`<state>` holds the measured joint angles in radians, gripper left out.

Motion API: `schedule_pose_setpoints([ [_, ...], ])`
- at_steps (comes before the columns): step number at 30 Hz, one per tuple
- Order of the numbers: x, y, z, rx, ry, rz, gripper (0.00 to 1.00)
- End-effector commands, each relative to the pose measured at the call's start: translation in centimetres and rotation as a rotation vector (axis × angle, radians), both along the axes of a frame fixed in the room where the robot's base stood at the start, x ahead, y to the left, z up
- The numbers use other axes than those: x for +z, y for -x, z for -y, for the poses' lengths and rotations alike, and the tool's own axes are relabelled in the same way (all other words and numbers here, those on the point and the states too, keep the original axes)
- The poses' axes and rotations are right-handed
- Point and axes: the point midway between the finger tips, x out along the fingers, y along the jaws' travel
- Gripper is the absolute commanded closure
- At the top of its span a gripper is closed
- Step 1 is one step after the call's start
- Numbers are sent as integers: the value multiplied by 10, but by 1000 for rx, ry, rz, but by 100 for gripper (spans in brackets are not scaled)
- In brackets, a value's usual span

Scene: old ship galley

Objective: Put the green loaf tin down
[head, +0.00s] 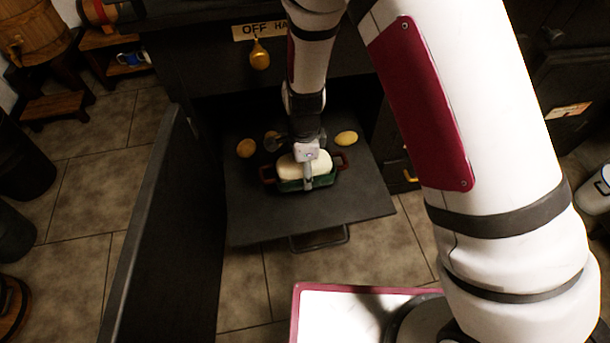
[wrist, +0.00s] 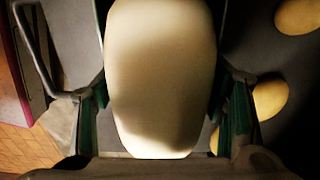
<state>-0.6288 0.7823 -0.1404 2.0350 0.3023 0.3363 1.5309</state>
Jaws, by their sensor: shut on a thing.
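The green loaf tin (head: 323,182) has reddish handles at its ends and a pale loaf (head: 290,168) inside. My gripper (head: 308,172) is shut on the tin from above, near its middle. The tin is over the dark pulled-out shelf (head: 350,205); whether it touches the shelf cannot be told. In the wrist view the pale loaf (wrist: 160,75) fills the middle, with green tin wall (wrist: 237,120) showing at the sides. Much of the tin is hidden by the loaf and my fingers.
Yellow-brown rolls lie on the shelf, one on the left (head: 246,148) and one on the right (head: 346,138). An open dark door (head: 160,230) stands left of the shelf. The shelf's front part is bare. A brass knob (head: 260,55) hangs above.

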Motion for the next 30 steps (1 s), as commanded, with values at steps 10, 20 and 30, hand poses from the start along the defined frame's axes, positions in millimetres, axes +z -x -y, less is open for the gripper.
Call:
schedule_pose_setpoints([
  [10,-31,1,3,-3,3,-3,82],
  [20,-34,1,3,-3,3,-4,19],
  [30,-33,1,3,-3,3,-4,15],
])
